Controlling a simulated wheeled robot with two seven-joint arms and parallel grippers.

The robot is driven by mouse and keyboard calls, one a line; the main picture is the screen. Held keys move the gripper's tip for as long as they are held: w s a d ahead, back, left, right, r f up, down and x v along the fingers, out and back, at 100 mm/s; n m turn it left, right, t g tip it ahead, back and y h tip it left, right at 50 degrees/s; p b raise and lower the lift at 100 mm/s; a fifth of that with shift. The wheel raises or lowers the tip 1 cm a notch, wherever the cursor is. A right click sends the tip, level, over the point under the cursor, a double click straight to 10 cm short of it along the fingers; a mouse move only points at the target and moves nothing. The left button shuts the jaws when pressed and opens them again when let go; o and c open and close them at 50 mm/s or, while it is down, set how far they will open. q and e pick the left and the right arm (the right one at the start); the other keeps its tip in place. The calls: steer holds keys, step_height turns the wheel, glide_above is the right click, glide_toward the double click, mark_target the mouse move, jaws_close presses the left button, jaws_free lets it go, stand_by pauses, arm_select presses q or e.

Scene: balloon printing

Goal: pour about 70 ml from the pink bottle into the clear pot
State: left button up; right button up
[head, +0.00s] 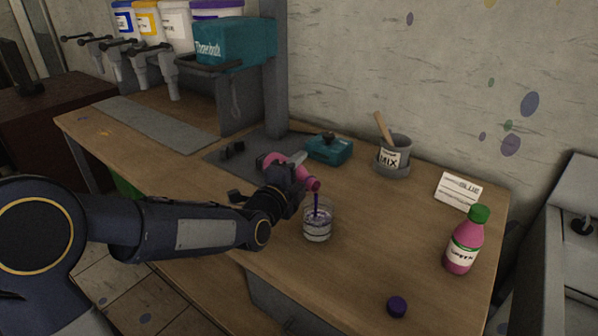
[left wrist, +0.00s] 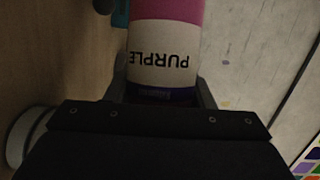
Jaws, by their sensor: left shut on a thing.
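My left gripper (head: 293,176) is shut on a pink bottle (head: 311,184) and holds it tipped above the clear pot (head: 318,232). The bottle's mouth end points right and down, over the pot's rim. A thin purple stream (head: 316,203) runs from it into the pot, which has pale purple-grey contents low inside. In the left wrist view the held bottle (left wrist: 165,55) has a white label reading PURPLE, upside down, between the fingers. A second pink bottle (head: 463,245) with a green cap stands upright at the right. My right gripper is out of view.
A loose purple cap (head: 397,306) lies near the table's front edge. A grey MIX cup (head: 394,155) with a wooden stick, a teal box (head: 330,149) and a white card (head: 458,190) stand at the back. Dispensers (head: 165,70) stand at the far left.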

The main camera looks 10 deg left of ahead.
arm_select(q)
steer(key=shift+f, duration=0.15)
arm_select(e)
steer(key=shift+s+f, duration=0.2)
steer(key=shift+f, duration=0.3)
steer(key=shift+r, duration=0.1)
arm_select(q)
steer(key=shift+r+p, duration=0.35)
steer(key=shift+r, duration=0.05)
steer(key=shift+w+a+r+n+g+p, duration=0.1)
steer(key=shift+w+r+n+g+p, duration=0.15)
steer(key=shift+n, duration=0.2)
steer(key=shift+w+n+g+p, duration=0.15)
steer(key=shift+n+p, duration=0.2)
steer(key=shift+n, duration=0.1)
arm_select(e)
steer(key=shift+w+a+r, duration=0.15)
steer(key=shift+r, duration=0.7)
